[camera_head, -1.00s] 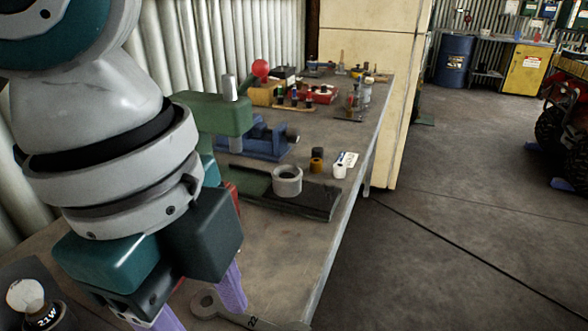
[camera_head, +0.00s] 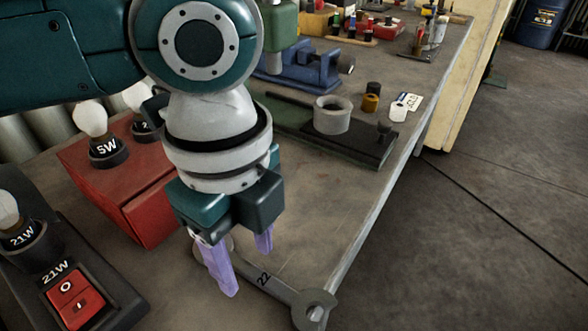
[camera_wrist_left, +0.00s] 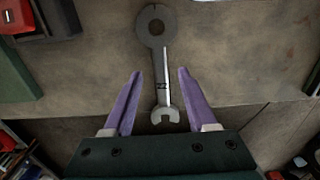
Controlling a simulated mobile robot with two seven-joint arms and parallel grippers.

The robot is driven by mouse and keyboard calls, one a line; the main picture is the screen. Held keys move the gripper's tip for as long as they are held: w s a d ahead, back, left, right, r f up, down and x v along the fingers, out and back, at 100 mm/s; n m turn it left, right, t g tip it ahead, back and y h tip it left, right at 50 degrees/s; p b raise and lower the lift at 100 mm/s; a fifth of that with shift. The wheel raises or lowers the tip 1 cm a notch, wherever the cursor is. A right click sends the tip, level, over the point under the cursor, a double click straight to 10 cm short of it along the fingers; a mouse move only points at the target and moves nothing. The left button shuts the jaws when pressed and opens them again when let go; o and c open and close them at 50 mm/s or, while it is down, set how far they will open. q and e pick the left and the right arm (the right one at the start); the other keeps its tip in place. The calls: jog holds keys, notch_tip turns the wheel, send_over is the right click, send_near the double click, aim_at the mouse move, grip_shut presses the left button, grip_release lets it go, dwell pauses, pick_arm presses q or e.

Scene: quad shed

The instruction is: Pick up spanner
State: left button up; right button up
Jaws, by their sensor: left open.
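The grey spanner (camera_head: 281,290), marked 22, lies flat on the workbench. Its open jaw is at the bench's right edge in the head view, and its ring end is partly hidden behind my left gripper. My left gripper (camera_head: 248,271) points down over the spanner's ring-end side, with its purple fingers open and empty. In the left wrist view, the spanner (camera_wrist_left: 160,62) runs lengthwise between the spread fingers of my left gripper (camera_wrist_left: 159,74), with a gap on both sides. My right gripper is not in view.
A red box (camera_head: 125,190) with bulbs stands left of my gripper. A black panel with a red switch (camera_head: 80,297) is at the lower left. A dark plate with a grey ring (camera_head: 332,115) and a blue vise (camera_head: 300,68) lie farther back. The bench (camera_head: 330,205) between is clear.

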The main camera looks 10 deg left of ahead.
pick_arm(q)
jog(key=shift+f, duration=0.5)
jog(key=shift+c, duration=0.2)
grip_shut()
